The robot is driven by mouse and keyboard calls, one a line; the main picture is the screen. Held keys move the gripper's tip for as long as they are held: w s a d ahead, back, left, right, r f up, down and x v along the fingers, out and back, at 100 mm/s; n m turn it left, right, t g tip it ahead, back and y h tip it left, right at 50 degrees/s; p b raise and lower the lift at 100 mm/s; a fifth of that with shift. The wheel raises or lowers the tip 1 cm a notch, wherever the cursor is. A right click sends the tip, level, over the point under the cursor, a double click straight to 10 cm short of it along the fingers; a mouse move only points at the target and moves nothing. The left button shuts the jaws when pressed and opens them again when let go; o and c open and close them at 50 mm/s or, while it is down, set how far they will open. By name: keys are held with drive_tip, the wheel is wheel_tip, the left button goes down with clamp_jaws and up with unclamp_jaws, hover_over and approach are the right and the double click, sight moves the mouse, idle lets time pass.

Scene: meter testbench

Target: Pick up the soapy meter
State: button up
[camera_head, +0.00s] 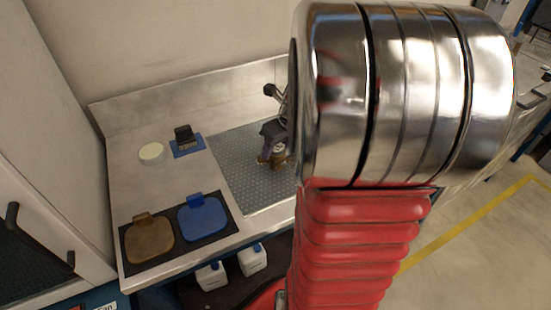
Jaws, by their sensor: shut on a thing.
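The meter (279,154) is a small brass-brown body with a pale band, over the grey textured panel of the bench. My gripper (272,155) comes down on it from above and is shut on it. The meter looks roughly upright. My large silver and red arm hides the area to the right, and the fingers cover part of the meter. Soap on it is too small to make out, and I cannot tell whether its base touches the panel.
The textured panel (238,178) is clear left of the meter. A black block (184,133) stands on a blue mat (188,151), beside a pale disc (151,152). A brown pad (149,242) and blue pad (203,219) lie in front. White containers (252,260) sit below.

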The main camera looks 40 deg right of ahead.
wheel_tip(320, 180, up, 10)
drive_tip(key=shift+r, duration=0.1)
idle(0.6)
idle(0.4)
